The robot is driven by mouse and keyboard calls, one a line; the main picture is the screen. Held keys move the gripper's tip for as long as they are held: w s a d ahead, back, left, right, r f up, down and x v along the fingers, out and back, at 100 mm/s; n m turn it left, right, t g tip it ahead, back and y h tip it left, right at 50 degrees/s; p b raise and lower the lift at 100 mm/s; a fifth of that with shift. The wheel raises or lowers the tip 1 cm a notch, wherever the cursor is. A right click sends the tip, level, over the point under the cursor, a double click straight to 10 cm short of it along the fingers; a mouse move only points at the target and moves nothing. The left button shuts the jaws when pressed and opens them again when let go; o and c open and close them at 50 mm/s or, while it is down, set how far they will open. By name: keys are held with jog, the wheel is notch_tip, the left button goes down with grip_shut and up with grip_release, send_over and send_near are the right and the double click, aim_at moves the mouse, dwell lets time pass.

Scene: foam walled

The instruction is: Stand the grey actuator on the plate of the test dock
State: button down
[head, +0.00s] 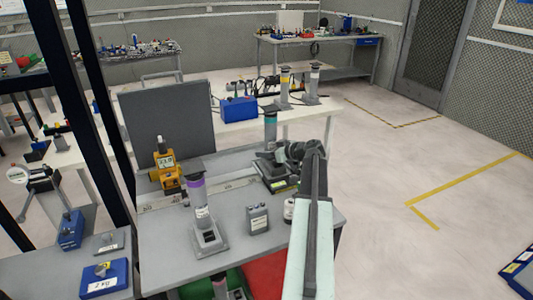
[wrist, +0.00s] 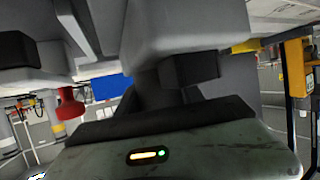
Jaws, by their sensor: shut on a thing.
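My gripper (head: 280,157) is at the right rear of the grey bench, low beside a column with a teal band (head: 270,128). It is shut on a grey body, taken as the grey actuator (wrist: 185,30), large at the top of the wrist view with a dark block at its lower end. In the head view my gripper and arm mostly hide it. A dark base with a yellow-green edge (head: 284,187) lies just below the gripper, apparently the test dock. I cannot tell whether the actuator touches its plate.
A purple-banded column (head: 198,196), a small grey box (head: 257,218) and an orange device (head: 166,166) stand on the same bench. An upright dark panel (head: 172,122) edges its back left. A blue case (head: 239,109) sits on the bench behind.

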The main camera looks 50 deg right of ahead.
jog(key=c, duration=0.7)
grip_release()
jog(key=shift+c, duration=0.2)
jog(key=shift+r, duration=0.1)
jog(key=a+p+v, duration=0.1)
jog(key=p+v, duration=0.4)
jog(key=v, duration=0.7)
jog(key=shift+d, duration=0.45)
